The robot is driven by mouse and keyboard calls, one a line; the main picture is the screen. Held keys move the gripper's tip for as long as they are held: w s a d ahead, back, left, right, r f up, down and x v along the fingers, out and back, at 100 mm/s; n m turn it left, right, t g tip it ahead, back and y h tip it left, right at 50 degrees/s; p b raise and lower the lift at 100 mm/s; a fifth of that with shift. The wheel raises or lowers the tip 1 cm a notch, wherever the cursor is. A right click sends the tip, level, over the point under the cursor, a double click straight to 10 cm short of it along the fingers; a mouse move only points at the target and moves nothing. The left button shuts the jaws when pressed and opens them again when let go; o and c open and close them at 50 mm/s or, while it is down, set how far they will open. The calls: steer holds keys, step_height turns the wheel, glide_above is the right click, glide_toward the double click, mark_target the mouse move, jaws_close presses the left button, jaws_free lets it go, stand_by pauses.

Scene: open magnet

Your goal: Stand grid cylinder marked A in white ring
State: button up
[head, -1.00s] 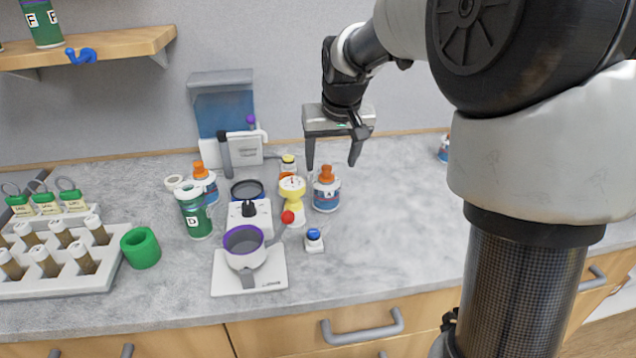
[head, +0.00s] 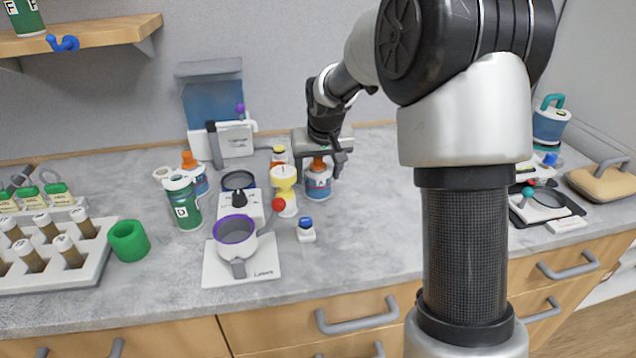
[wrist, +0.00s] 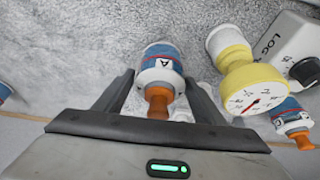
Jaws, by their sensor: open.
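The blue patterned cylinder marked A (head: 318,186) stands upright on the grey counter, with a white band and an orange cap. In the wrist view the same cylinder (wrist: 161,62) lies between my finger tips. My gripper (head: 319,170) points down over it, with its fingers apart on either side of the orange cap. In the wrist view my gripper (wrist: 163,88) is open, and some gap shows beside the cylinder. A small white ring (head: 162,173) lies at the back left, partly behind the green bottle.
A yellow and white dial device (head: 285,177) stands close left of the cylinder. A blue-topped small block (head: 306,230) is in front. Counter to the cylinder's right is clear.

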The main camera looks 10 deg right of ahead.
steer(key=shift+r, duration=0.15)
steer(key=c, duration=1.2)
